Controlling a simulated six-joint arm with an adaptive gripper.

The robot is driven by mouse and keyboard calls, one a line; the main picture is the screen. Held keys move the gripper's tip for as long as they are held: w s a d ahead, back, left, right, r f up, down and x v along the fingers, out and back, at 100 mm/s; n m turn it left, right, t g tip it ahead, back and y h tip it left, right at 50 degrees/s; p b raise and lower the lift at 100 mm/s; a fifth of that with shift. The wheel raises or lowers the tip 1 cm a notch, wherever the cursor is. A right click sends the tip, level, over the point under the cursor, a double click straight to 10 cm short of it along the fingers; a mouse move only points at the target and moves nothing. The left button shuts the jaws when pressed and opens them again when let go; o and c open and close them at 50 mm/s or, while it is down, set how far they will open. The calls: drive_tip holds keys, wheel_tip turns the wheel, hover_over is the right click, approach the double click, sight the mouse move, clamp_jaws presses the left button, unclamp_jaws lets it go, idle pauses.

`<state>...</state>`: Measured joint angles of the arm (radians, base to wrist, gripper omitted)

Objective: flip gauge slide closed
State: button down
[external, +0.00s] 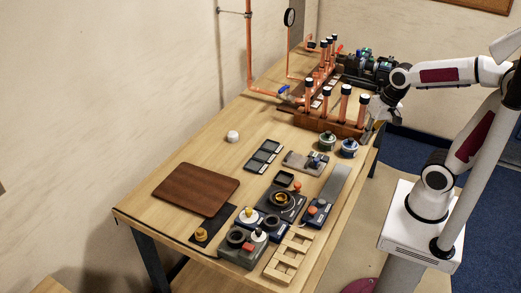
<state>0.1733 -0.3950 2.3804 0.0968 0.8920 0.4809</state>
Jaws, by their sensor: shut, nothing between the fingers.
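My gripper (370,134) points down at the right edge of the bench, beside the front end of the copper manifold (336,106). It is small and dark in this view, and its fingers are together with nothing visible in them. I cannot make out for sure which part is the gauge slide.
Two round lidded pots (349,148) stand just left of my gripper. A brown board (196,189) lies at left. The bench around the white ball (233,136) is clear.

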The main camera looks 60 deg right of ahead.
drive_tip(key=w+m, duration=0.3)
drive_tip(key=m, duration=0.8)
drive_tip(key=w+m+y, duration=0.1)
drive_tip(key=w+m, duration=0.2)
drive_tip(key=m, duration=0.8)
drive_tip(key=shift+w+d+f+m, duration=0.15)
drive_tip(key=shift+w+m, duration=0.15)
drive_tip(key=shift+w, duration=0.05)
approach(320, 165)
drive_tip(key=shift+s+d+f, duration=0.25)
drive_tip(key=shift+s+f, duration=0.35)
drive_tip(key=shift+f, duration=0.2)
drive_tip(key=shift+s+d+f, duration=0.3)
drive_tip(key=shift+s+f, duration=0.35)
drive_tip(key=shift+f, duration=0.1)
drive_tip(key=shift+w+a+f, duration=0.1)
drive_tip(key=shift+w+f, duration=0.15)
drive_tip(key=shift+w+a+f, duration=0.15)
drive_tip(key=shift+w+a, duration=0.25)
drive_tip(key=shift+w, duration=0.4)
drive_tip(key=shift+w+a+f, duration=0.1)
drive_tip(key=shift+w+a, duration=0.3)
drive_tip(key=shift+w, duration=0.4)
